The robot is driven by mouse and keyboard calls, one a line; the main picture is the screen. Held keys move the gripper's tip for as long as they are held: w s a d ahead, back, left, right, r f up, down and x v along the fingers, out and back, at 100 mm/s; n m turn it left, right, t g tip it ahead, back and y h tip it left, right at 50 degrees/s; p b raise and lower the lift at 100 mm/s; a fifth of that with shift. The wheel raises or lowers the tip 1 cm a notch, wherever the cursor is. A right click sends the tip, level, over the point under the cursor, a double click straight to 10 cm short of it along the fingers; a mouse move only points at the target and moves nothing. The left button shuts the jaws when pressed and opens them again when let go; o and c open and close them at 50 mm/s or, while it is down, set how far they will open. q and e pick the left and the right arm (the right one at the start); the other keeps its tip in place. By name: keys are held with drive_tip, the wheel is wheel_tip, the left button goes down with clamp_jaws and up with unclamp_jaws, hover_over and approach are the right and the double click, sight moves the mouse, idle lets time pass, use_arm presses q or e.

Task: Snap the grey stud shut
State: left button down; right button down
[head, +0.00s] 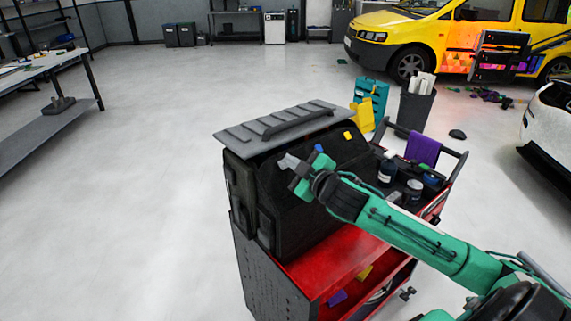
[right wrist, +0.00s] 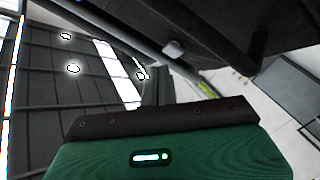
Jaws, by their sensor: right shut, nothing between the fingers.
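A black bag (head: 335,215) stands on the red cart, with a grey ribbed flap (head: 235,143) along its top. A small blue stud (head: 318,148) and a yellow stud (head: 347,135) show on its sloping side. In the right wrist view a small grey stud (right wrist: 173,48) sticks out from a black surface, just beyond the fingertips. My left gripper is not in view.
The floor (head: 130,200) to the left is clear.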

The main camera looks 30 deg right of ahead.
drive_tip(key=shift+w+f, duration=0.1)
idle(0.7)
drive_tip(key=shift+w+f, duration=0.3)
drive_tip(key=shift+w+a+f, duration=0.1)
drive_tip(key=shift+w+f, duration=0.2)
drive_tip(key=shift+f, duration=0.1)
idle(1.1)
drive_tip(key=shift+s+r+p, duration=0.5)
drive_tip(key=shift+s+r, duration=0.1)
drive_tip(key=shift+r, duration=0.1)
drive_tip(key=shift+s+r+p, duration=0.1)
drive_tip(key=shift+r+p, duration=0.15)
drive_tip(key=shift+p, duration=0.05)
drive_tip(key=s+r+p, duration=0.1)
drive_tip(key=s+r, duration=0.1)
drive_tip(key=s+r+p, duration=0.1)
drive_tip(key=shift+d+r+p, duration=0.2)
drive_tip(key=shift+d+p, duration=0.05)
drive_tip(key=shift+p, duration=0.1)
